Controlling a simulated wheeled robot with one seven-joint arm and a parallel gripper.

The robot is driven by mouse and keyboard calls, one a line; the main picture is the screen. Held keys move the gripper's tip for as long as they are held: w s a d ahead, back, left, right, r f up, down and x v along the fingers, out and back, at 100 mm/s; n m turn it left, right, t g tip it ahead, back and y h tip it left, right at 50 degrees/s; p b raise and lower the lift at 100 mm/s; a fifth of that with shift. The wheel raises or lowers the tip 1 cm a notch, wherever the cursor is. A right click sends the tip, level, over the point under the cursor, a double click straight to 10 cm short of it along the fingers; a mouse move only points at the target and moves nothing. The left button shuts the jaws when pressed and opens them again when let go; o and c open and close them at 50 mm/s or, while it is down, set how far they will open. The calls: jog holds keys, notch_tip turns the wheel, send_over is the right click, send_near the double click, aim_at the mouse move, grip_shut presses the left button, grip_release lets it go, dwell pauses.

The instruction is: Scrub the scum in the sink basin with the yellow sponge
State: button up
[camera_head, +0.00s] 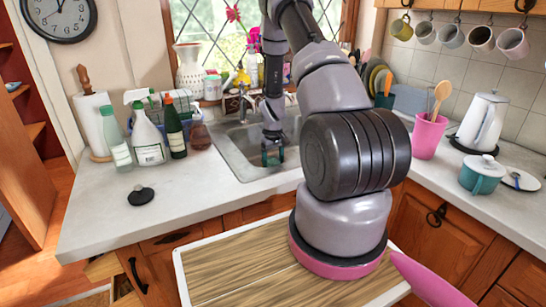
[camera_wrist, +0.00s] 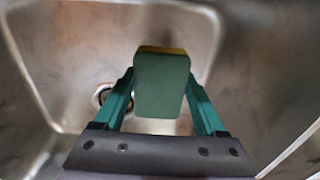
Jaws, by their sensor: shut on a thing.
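The sink basin (camera_head: 230,158) is grey metal, set into the counter. My gripper (camera_head: 272,157) reaches down into it. In the wrist view, my gripper's teal fingers (camera_wrist: 160,84) are shut on the sponge (camera_wrist: 161,92) from both sides. Its green face is toward the camera, and a thin yellow strip shows at its far edge. The basin walls (camera_wrist: 55,45) surround it, and the drain (camera_wrist: 101,95) is partly hidden behind the left finger. Faint dull marks show on the metal; I cannot tell which are scum. Whether the sponge touches the basin is unclear.
Spray and soap bottles (camera_head: 148,135) stand on the counter left of the sink, with a black stopper-like disc (camera_head: 141,195) in front. The faucet (camera_head: 243,103) is behind the basin. A pink utensil cup (camera_head: 428,136), white kettle (camera_head: 482,122) and teal pot (camera_head: 481,175) stand right.

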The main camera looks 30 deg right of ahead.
jog(key=shift+f, duration=3)
jog(key=shift+f, duration=0.6)
jog(key=shift+d, duration=0.1)
